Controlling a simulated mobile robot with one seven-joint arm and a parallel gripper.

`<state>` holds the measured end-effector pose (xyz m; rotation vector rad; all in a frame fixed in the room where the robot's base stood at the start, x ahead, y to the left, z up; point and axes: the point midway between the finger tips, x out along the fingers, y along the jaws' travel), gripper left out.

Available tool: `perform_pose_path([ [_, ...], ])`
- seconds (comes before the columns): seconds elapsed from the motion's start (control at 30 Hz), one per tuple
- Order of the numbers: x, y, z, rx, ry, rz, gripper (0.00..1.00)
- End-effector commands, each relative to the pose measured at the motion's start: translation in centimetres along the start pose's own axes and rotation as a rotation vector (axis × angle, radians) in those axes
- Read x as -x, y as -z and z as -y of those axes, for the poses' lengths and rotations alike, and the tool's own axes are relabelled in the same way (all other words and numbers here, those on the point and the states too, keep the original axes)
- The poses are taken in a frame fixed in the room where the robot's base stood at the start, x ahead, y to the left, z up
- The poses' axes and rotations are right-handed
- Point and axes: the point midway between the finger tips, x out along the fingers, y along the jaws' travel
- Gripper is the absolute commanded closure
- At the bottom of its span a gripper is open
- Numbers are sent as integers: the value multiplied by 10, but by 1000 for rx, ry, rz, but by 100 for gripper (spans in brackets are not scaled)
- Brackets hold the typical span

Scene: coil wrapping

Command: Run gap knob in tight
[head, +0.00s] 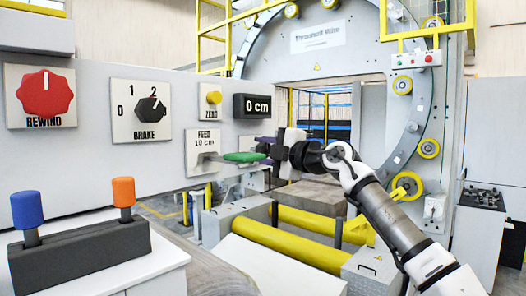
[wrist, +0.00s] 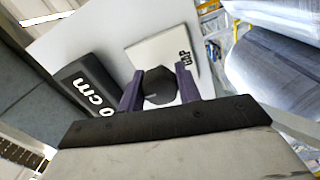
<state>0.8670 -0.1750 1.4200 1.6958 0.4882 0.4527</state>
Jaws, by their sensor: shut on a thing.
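The gap knob (wrist: 159,88) is a black faceted knob on a white plate (wrist: 155,52) whose partly covered label reads GAP, turned in the wrist view. My gripper (wrist: 158,80) has its two purple fingers on either side of the knob, shut on it. In the head view my gripper (head: 268,146) is up at the grey panel, right of the green-handled lever.
The 0 cm display (head: 252,106) is above my gripper, also beside the plate in the wrist view (wrist: 90,92). The FEED plate (head: 199,152) with its green-handled lever (head: 243,157) is close on the left. Yellow rollers (head: 305,252) lie below.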

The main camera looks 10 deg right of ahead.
Motion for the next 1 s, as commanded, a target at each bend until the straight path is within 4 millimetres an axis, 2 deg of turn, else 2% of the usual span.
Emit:
perform_pose_path([
  [0.17, 1, -1, 0, -2, -1, 1, 89],
  [0.2, 1, -1, 0, -2, -1, 1, 64],
  [0.37, 0, -1, 0, -1, -1, 1, 45],
  [0.6, 1, 0, 0, 0, 0, 0, 45],
  [0.73, 8, -1, 2, 0, -1, 1, 45],
  [0.87, 30, -2, 3, 0, -2, 3, 45],
  [1.0, 62, -2, 4, 1, -2, 4, 45],
])
